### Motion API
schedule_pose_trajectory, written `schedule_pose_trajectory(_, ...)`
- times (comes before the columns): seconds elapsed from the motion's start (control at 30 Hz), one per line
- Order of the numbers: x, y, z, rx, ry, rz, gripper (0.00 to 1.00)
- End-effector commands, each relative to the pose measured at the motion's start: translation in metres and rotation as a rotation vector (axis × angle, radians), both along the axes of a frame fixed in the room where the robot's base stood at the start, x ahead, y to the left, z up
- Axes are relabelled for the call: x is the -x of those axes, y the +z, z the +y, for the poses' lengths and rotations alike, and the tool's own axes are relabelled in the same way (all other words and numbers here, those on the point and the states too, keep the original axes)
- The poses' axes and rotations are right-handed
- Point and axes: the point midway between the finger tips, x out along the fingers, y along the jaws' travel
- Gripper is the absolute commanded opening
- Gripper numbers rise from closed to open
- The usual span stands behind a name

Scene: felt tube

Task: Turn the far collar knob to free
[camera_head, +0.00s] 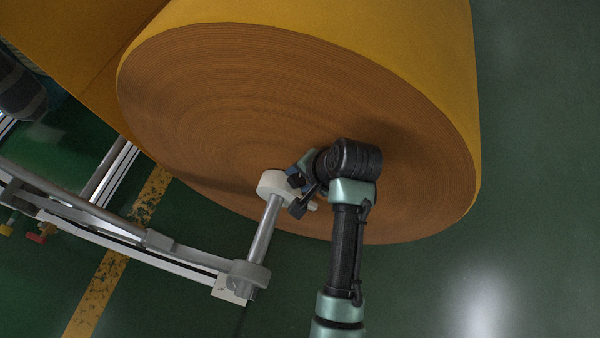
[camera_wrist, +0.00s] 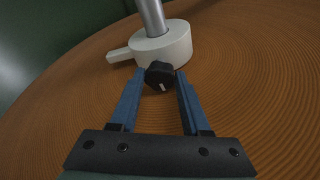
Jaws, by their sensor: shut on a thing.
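The white collar (camera_head: 274,185) sits round the metal shaft (camera_head: 263,232), against the end face of the orange felt roll (camera_head: 220,110). In the wrist view the collar (camera_wrist: 163,46) shows a pale tab (camera_wrist: 119,55) sticking out to the left. A small black knob (camera_wrist: 159,73) with a white mark stands on the collar's near side. My gripper (camera_wrist: 160,76) has its blue fingers on either side of the knob and is shut on it. In the head view my gripper (camera_head: 298,187) reaches the collar from the right and largely hides the knob.
A grey metal frame rail (camera_head: 130,225) runs to a bracket (camera_head: 248,274) at the shaft's outer end, left of my arm. The felt roll rises close behind my gripper. Green floor (camera_head: 530,200) to the right is clear.

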Motion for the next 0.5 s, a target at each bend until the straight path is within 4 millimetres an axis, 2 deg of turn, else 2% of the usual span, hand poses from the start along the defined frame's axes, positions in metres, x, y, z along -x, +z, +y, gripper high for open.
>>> schedule_pose_trajectory(0.5, 0.002, -0.0002, -0.0028, 0.068, 0.389, -0.215, 0.0)
